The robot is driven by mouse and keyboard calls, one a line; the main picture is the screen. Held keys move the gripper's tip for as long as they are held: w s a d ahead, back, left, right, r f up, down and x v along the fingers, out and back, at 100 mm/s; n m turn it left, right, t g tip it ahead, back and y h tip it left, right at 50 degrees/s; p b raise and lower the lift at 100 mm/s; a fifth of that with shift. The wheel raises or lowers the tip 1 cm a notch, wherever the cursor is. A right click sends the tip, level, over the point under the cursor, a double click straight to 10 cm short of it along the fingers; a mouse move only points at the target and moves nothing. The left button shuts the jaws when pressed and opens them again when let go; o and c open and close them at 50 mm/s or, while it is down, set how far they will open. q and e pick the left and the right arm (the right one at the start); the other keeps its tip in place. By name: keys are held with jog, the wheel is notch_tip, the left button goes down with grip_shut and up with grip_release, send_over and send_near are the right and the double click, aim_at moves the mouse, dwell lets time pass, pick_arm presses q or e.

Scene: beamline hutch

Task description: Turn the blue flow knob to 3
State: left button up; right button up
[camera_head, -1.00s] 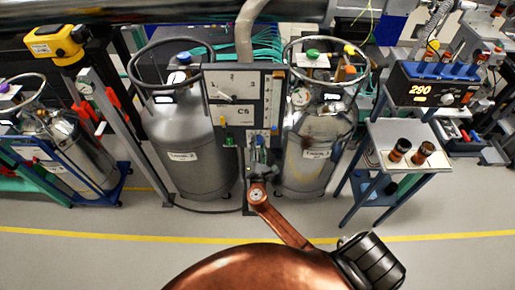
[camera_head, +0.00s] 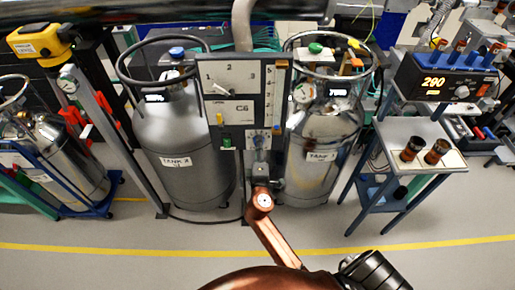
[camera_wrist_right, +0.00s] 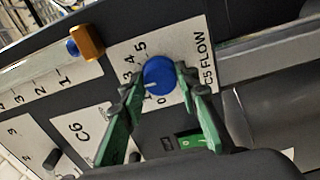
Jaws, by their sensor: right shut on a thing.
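The blue flow knob (camera_wrist_right: 159,76) is on a white scale plate marked C5 FLOW in the wrist view. Its white pointer line slants to the lower left, to about 1 or 2. The 3, 4 and 5 show to its left and upper left, the 0 and 1 below; the 2 seems hidden by a finger. My right gripper (camera_wrist_right: 160,82) has its green fingers on both sides of the knob and is shut on it. In the head view the right gripper (camera_head: 260,162) is at the panel's lower edge, and the knob is small there. My left gripper is not in view.
The panel (camera_head: 228,105) also carries a C6 dial, a flow tube with an orange block and a green switch (camera_wrist_right: 190,140) close below the knob. Gas tanks (camera_head: 180,140) stand on both sides. A cart (camera_head: 455,160) with brown jars stands right.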

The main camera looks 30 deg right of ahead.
jog(key=shift+f+m+b, duration=0.1)
jog(key=shift+m+b, duration=0.6)
jog(key=shift+m, duration=0.3)
jog(key=o, duration=1.2)
jog(key=shift+c, duration=0.2)
